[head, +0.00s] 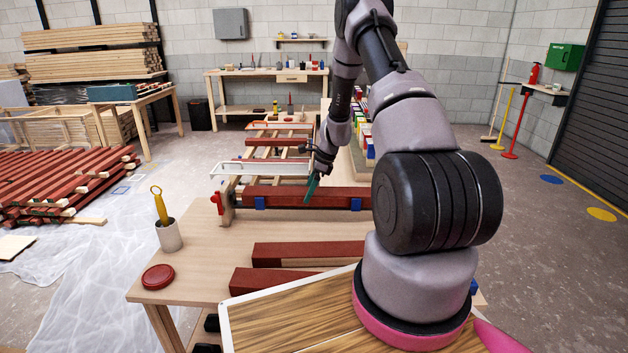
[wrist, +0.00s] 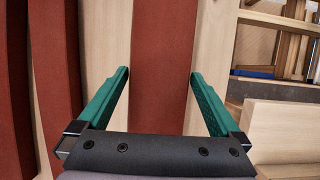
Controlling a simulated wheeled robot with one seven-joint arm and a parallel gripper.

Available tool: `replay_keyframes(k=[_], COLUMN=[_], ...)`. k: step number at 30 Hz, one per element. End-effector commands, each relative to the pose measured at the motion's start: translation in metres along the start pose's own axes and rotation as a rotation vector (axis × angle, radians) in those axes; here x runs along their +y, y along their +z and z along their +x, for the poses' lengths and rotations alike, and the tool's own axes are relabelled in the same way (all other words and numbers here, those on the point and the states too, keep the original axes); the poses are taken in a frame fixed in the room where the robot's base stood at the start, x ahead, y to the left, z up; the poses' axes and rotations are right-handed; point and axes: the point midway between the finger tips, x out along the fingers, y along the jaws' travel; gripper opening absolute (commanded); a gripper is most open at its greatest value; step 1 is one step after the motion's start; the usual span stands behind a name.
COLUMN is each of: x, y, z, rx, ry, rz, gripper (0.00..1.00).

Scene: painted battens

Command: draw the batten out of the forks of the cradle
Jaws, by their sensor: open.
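A dark red batten (head: 290,195) lies level across the far part of the wooden table in the blue forks (head: 260,203) of the cradle; a second blue fork (head: 356,204) shows near its right part. My gripper (head: 311,188), with teal fingers, is over the batten between these forks. In the wrist view my gripper (wrist: 160,75) is open, with one finger on each side of a red batten (wrist: 165,55) and clear gaps to both. I cannot tell how far down the fingers reach. My arm hides the right end of the batten in the head view.
Two more red battens (head: 308,250) lie nearer on the table (head: 190,262). A red lid (head: 158,277) and a cup (head: 169,236) with a yellow-handled tool stand at the left. A red clamp (head: 217,202) is by the cradle's left end. A white-framed rack (head: 262,168) stands behind.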

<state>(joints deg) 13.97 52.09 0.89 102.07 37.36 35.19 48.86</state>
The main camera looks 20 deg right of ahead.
Motion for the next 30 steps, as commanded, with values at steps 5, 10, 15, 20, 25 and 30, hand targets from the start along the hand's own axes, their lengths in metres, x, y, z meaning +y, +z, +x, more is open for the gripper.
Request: replay_keyframes(k=[5, 10, 15, 20, 25, 30], x=[0.000, 0.000, 0.000, 0.000, 0.000, -0.001], y=[0.000, 0.000, 0.000, 0.000, 0.000, 0.001], z=[0.014, 0.017, 0.016, 0.016, 0.016, 0.015], rx=[0.000, 0.000, 0.000, 0.000, 0.000, -0.001], ry=[0.000, 0.000, 0.000, 0.000, -0.001, -0.002], rz=[-0.001, 0.000, 0.000, -0.001, -0.001, -0.001], gripper=[1.00, 1.00, 0.92, 0.31, 0.68, 0.32])
